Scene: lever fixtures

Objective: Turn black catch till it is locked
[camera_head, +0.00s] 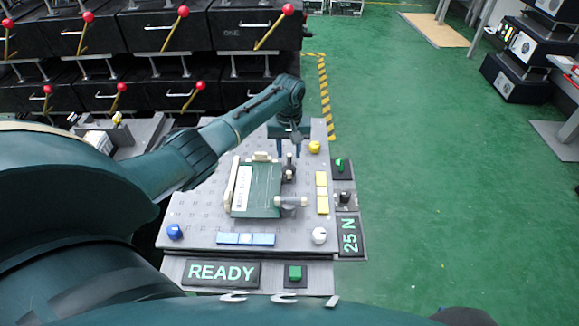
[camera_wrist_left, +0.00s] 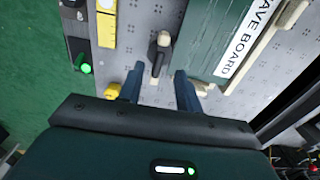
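The black catch (camera_head: 289,171) sits on the grey perforated plate at the upper right edge of a green board (camera_head: 264,185). It also shows in the left wrist view (camera_wrist_left: 158,53), its handle running roughly along the board's edge. My left gripper (camera_head: 289,152) reaches down at the far side of the catch. In the left wrist view the gripper (camera_wrist_left: 158,76) has its two blue fingers apart, with the catch just beyond and between the fingertips; contact is not visible. A pale catch (camera_head: 290,202) lies across the board's lower right edge. My right gripper is out of view.
Yellow blocks (camera_head: 322,192), a yellow knob (camera_head: 314,147), a white knob (camera_head: 319,235), a blue knob (camera_head: 174,231) and blue blocks (camera_head: 245,239) surround the board. A READY display (camera_head: 221,272) and a 25 N display (camera_head: 349,236) are lit. Green floor (camera_head: 440,200) is clear at right.

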